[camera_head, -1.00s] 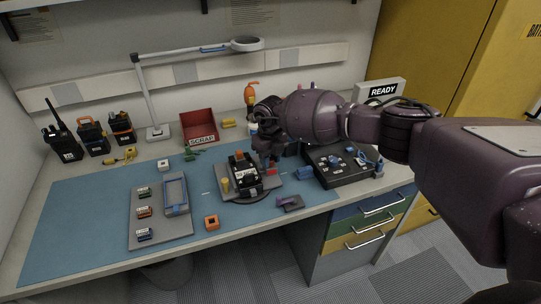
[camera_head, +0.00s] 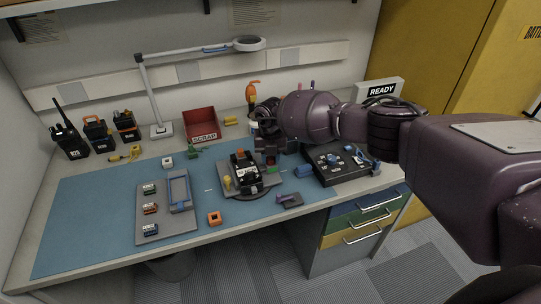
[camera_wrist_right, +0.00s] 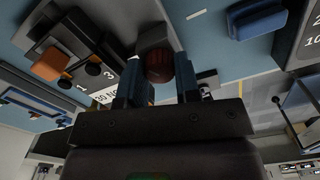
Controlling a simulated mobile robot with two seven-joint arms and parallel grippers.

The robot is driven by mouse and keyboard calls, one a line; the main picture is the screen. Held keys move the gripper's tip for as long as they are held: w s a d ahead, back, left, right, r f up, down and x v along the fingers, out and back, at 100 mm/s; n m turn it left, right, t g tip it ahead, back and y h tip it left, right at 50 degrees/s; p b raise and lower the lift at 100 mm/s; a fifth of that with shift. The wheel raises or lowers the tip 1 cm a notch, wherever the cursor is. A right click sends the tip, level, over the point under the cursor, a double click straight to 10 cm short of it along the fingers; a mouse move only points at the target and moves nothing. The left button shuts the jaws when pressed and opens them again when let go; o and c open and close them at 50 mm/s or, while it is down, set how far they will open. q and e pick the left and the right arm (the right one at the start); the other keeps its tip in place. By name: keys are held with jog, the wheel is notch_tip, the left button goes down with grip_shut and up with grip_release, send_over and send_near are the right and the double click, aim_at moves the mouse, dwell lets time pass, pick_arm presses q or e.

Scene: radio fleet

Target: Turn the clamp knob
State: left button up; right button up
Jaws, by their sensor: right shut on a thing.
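The clamp knob (camera_wrist_right: 159,66) is dark red and ribbed, and sits between the two blue-grey fingers of my right gripper (camera_wrist_right: 160,84) in the right wrist view. The gripper is shut on it. A dark grey clamp block (camera_wrist_right: 152,38) is just beyond the knob. In the head view my right gripper (camera_head: 271,158) is at the right side of the grey fixture (camera_head: 264,185), which carries a black radio (camera_head: 243,172). The knob is mostly hidden there by the gripper. My left gripper is not in view.
A grey tray (camera_head: 170,228) with small modules lies left of the fixture. A black test box (camera_head: 338,172) stands to the right. An orange square part (camera_head: 214,218) and a purple-topped part (camera_head: 289,200) lie in front. A red scrap bin (camera_head: 201,122) is behind.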

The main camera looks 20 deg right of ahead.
aim_at(271, 158)
dwell(0.3)
jog(key=o, duration=0.9)
notch_tip(271, 158, up, 11)
jog(key=shift+f, duration=0.1)
dwell(0.4)
